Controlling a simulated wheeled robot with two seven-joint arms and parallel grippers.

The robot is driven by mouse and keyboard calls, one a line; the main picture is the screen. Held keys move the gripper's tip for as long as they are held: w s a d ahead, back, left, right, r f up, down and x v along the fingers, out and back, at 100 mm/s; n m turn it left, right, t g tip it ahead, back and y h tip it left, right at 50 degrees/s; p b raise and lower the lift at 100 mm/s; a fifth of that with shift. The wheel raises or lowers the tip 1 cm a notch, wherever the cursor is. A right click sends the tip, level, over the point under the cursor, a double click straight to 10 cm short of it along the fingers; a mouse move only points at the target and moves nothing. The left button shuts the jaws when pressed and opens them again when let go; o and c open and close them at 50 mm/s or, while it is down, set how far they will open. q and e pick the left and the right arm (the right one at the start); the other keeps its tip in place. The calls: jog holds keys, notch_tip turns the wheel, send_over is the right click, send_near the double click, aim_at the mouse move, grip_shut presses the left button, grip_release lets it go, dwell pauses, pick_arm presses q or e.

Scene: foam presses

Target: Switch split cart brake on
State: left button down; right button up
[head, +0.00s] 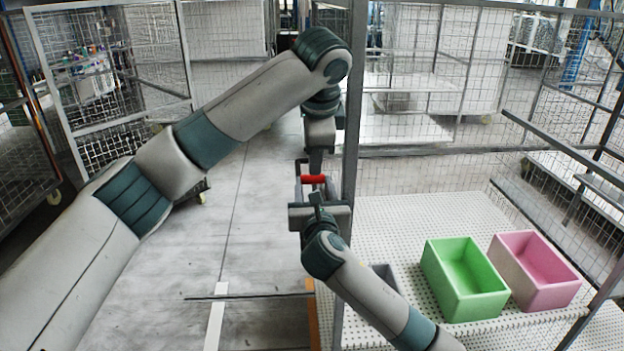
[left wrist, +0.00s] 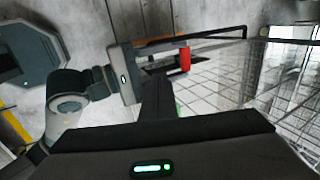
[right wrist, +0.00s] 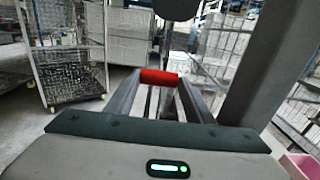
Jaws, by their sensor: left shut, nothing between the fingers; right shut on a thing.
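The red handle (head: 313,179), which looks like the cart's brake lever grip, is by the grey upright post of the mesh cart (head: 352,130). It also shows in the left wrist view (left wrist: 185,59) and in the right wrist view (right wrist: 158,77). My right gripper (head: 312,185) reaches up from below and is shut on the red handle, which lies across its fingertips. My left gripper (head: 316,162) points down just behind the red handle, shut and empty. In the left wrist view its dark fingers (left wrist: 157,97) are together. I cannot tell whether they touch the handle.
A green bin (head: 464,279) and a pink bin (head: 535,271) stand on the white perforated shelf (head: 400,225) at the right. Wire mesh cages (head: 100,80) stand at the back left. The grey floor (head: 260,220) left of the post is mostly clear.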

aim_at(309, 178)
pick_arm(q)
jog(key=shift+f, duration=0.1)
pick_arm(e)
jog(key=shift+a+r, duration=0.1)
jog(key=shift+r, duration=0.3)
pick_arm(q)
jog(key=x, duration=0.3)
jog(key=w+x, duration=0.1)
jog(key=x, duration=0.3)
jog(key=w+r+x, duration=0.1)
jog(key=x, duration=0.2)
jog(key=shift+w+f, duration=0.1)
jog(key=shift+f, duration=0.2)
jog(key=shift+w, duration=0.95)
pick_arm(e)
jog(key=shift+f, duration=0.1)
pick_arm(q)
jog(key=shift+w+a+r, duration=0.2)
jog(key=shift+w+r, duration=0.2)
jog(key=shift+w, duration=0.3)
pick_arm(e)
jog(key=shift+s+a, duration=0.15)
jog(key=shift+a, duration=0.05)
pick_arm(q)
jog(key=shift+w, duration=0.2)
pick_arm(e)
jog(key=shift+c, duration=0.2)
jog(key=shift+f, duration=0.1)
